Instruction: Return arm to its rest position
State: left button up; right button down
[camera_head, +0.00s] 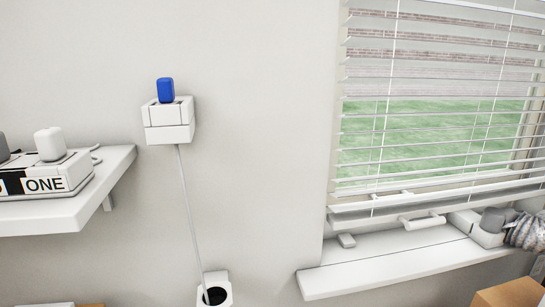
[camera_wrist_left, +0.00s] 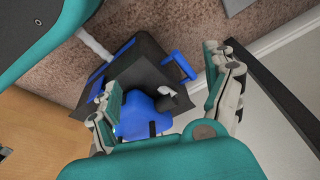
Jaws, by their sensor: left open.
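My left gripper (camera_wrist_left: 165,75) shows in the left wrist view with its two jointed fingers spread apart. I see nothing held between the fingers. Past the fingers is a black and blue object (camera_wrist_left: 160,85), and the fingers partly overlap it in the picture. I cannot tell whether they touch it. Neither gripper shows in the head view. My right gripper is in no view.
The head view shows a white shelf (camera_head: 112,172) at left, a wall-mounted white box (camera_head: 168,133) with a blue block (camera_head: 165,90), and a windowsill (camera_head: 385,268) at right. Brown speckled floor (camera_wrist_left: 190,20) shows in the wrist view.

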pick_arm(q)
jog(key=s+a+g+p, duration=0.1)
jog(key=s+p, duration=0.9)
jog(key=p, duration=0.4)
jog(key=s+a+r+g+p, duration=0.1)
jog(key=s+a+p, duration=0.1)
jog(key=s+p, duration=0.7)
jog(key=p, duration=0.6)
jog(key=shift+s+a+r, duration=0.15)
jog(key=shift+s+r, duration=0.1)
jog(key=shift+s, duration=0.15)
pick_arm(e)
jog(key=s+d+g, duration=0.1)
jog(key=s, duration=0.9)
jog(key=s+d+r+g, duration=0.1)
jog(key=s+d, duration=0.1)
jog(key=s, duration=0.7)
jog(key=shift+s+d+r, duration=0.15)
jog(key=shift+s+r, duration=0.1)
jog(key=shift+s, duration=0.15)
